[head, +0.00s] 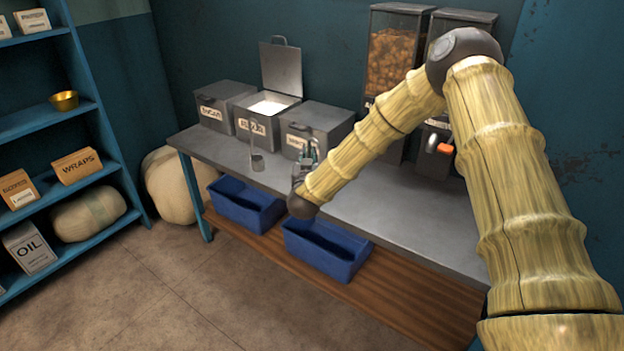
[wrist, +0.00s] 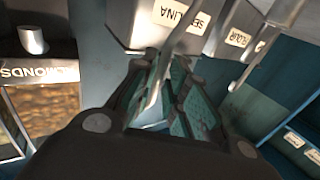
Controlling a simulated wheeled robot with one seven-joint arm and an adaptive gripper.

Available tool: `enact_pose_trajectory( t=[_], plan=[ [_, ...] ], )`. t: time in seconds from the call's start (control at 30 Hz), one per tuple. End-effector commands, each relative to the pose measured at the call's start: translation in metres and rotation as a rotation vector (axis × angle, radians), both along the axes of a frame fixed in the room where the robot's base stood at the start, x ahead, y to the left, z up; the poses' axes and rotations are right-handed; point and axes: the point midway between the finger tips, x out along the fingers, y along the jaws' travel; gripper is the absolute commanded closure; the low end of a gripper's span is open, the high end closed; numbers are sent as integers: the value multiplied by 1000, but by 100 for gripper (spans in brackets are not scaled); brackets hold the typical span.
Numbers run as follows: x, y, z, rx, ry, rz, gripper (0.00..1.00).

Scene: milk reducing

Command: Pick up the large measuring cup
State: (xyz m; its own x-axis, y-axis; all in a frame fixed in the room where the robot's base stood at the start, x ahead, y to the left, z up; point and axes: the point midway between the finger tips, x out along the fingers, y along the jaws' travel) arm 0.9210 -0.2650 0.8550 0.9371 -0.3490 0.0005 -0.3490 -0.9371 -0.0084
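My gripper (head: 308,156) is above the front of the metal counter, in front of the bin at the right of the row. In the wrist view my gripper (wrist: 167,62) has its teal-padded fingers apart. A long shiny metal strip (wrist: 178,38), which looks like a cup handle, runs between them; I cannot tell whether it touches a pad. A small metal cup with a tall thin handle (head: 257,162) stands on the counter to the left of my gripper. A metal cup and handle (wrist: 285,12) also show at the upper right of the wrist view. I cannot tell which is larger.
Three grey bins stand at the back; the middle flour bin (head: 266,122) has its lid up. Dispensers (head: 392,50) stand at the right. Blue crates (head: 325,250) sit on the lower wooden shelf. A blue shelf unit (head: 45,120) is at the left. The counter's right part (head: 400,205) is clear.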

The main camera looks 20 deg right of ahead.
Motion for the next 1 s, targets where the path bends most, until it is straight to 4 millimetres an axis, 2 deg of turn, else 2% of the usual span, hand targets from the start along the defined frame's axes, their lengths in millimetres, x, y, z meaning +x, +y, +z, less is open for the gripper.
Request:
enact_pose_trajectory(
  t=[0.1, 0.27, 0.5, 0.6, 1.0],
  plan=[
    [14, -6, 1, 0, 1, -1, 85],
    [24, -9, 1, -1, 1, -1, 85],
    [24, -10, 1, -1, 1, 0, 85],
    [24, -10, 1, -1, 1, 0, 100],
    [24, -9, 3, 0, 0, 0, 100]
  ],
)
